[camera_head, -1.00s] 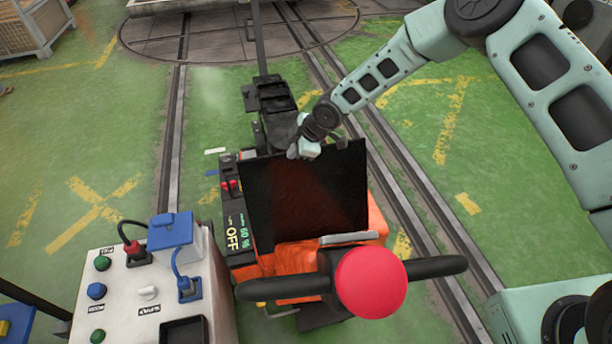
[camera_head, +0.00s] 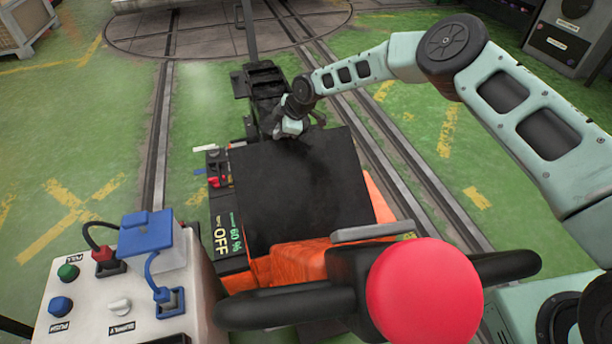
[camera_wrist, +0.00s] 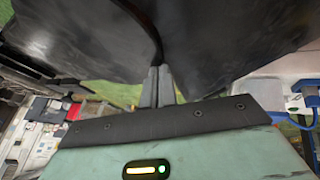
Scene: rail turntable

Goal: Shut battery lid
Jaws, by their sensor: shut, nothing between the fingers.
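The battery lid is a wide black panel (camera_head: 300,190) over the orange vehicle body (camera_head: 298,262). Its near edge lies by the grey bar (camera_head: 372,232), and its far edge appears raised; I cannot tell its exact angle. My gripper (camera_head: 288,130) is at the lid's far edge, left of its middle, and partly hidden by it. In the wrist view my gripper's fingers (camera_wrist: 156,86) are together and empty, with the dark lid surface (camera_wrist: 215,40) close in front of them. Whether they touch it is unclear.
A red knob (camera_head: 425,295) on black handlebars stands in front. A display (camera_head: 228,235) reads OFF and 60 %. A white control box (camera_head: 125,300) with blue and red plugs stands at left.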

